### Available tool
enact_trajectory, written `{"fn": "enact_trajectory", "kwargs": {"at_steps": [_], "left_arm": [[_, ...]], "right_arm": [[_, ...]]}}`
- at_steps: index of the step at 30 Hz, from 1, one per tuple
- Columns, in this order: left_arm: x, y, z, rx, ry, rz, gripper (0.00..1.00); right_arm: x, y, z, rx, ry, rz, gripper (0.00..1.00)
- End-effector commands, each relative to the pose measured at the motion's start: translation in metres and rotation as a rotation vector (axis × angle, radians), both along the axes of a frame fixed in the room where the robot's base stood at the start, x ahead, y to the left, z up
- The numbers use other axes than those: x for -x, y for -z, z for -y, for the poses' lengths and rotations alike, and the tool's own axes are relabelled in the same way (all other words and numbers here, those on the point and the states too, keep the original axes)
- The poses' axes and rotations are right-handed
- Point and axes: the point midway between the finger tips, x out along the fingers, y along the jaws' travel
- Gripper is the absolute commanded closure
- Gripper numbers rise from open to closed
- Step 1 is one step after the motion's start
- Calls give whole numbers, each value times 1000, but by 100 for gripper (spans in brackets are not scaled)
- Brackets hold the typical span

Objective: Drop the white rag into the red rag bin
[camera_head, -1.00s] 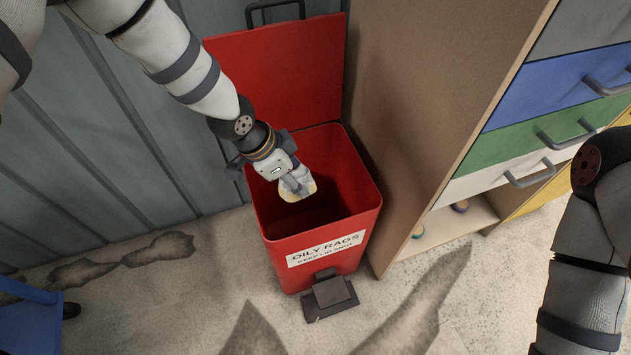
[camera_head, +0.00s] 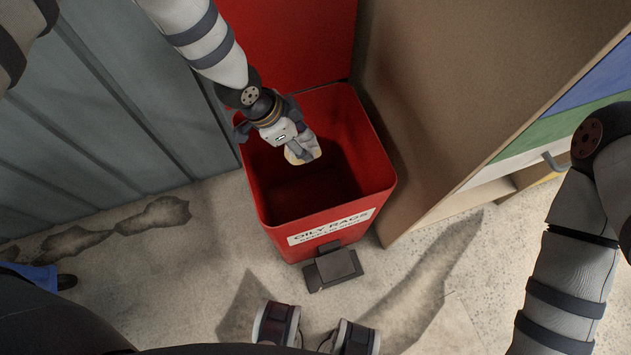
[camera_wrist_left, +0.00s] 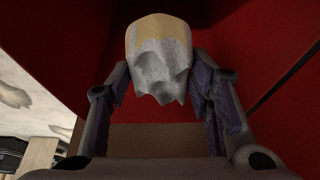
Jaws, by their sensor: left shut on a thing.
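The white rag (camera_head: 303,151), stained yellowish at one end, is held by my left gripper (camera_head: 295,143) over the mouth of the red rag bin (camera_head: 338,222). In the left wrist view the rag (camera_wrist_left: 160,62) sits between the two fingers of my left gripper (camera_wrist_left: 160,88), with red bin walls (camera_wrist_left: 249,60) around it. The bin is open, its red lid raised at the back, and its label reads "OILY RAGS". The bin's inside below the rag is dark. My right arm shows at the right edge, but its gripper is out of view.
A grey ribbed wall (camera_head: 110,110) stands left of the bin. A brown cabinet (camera_head: 450,90) with coloured drawers stands close on its right. A dark pedal (camera_head: 333,268) juts from the bin's front. The stained concrete floor (camera_head: 180,270) in front is mostly clear.

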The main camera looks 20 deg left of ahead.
Motion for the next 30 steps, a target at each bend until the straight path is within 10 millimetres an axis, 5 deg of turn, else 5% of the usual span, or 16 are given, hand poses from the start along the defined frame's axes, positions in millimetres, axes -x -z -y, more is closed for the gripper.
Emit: {"fn": "enact_trajectory", "kwargs": {"at_steps": [5,6,9,20,30], "left_arm": [[-2,-2,0,0,-1,5,76],[-2,-2,0,0,-1,5,51],[-2,-2,0,0,-1,5,30],[-1,-7,-2,0,-1,5,30],[16,-86,-29,2,-3,8,30]], "right_arm": [[0,-1,0,0,0,2,60],[-1,-1,0,0,0,2,60],[-1,-1,0,0,0,2,60],[-1,-1,0,0,-1,2,60],[-1,-1,0,0,0,2,60]]}}
